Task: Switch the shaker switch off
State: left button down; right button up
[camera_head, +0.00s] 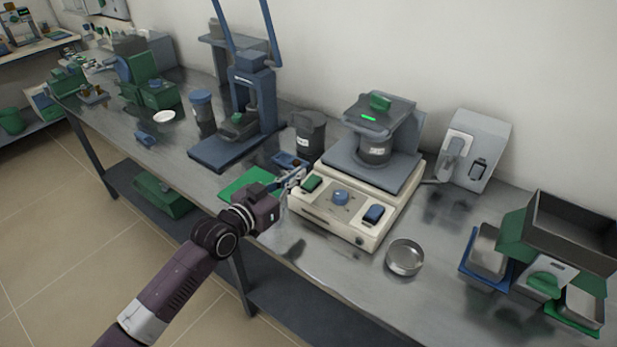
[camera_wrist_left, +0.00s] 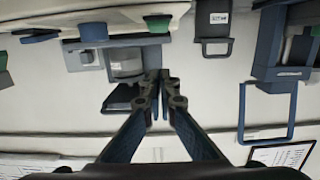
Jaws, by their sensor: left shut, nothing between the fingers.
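The shaker (camera_head: 335,213) is a cream box on the metal bench with a dark plate on top. Its sloped front panel carries a green rocker switch (camera_head: 311,183) at the left, a round blue knob (camera_head: 341,197) in the middle and a blue rocker switch (camera_head: 374,214) at the right. My left gripper (camera_head: 300,174) is shut and empty at the left end of the panel, close to the green switch. I cannot tell whether it touches. The wrist view shows its fingertips (camera_wrist_left: 159,76) together with nothing between them. My right gripper is not in view.
A dark jar (camera_head: 374,150) stands on the shaker's plate under a clamp. A round metal dish (camera_head: 405,257) lies before the shaker. A dark container (camera_head: 308,135) and a blue press (camera_head: 254,100) stand to the left. Trays (camera_head: 572,225) crowd the right end. A grey device (camera_head: 475,150) stands behind.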

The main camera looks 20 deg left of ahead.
aim_at(309, 184)
pick_arm(q)
jog(key=x, duration=0.4)
jog(key=shift+w+d, duration=0.1)
jog(key=shift+w, duration=0.25)
notch_tip(309, 184, down, 3)
jog(key=shift+w+r, duration=0.15)
jog(key=shift+r, duration=0.05)
jog(key=shift+w+f, duration=0.1)
jog(key=shift+f, duration=0.65)
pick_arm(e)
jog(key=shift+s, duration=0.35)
pick_arm(q)
jog(key=shift+d, duration=0.1)
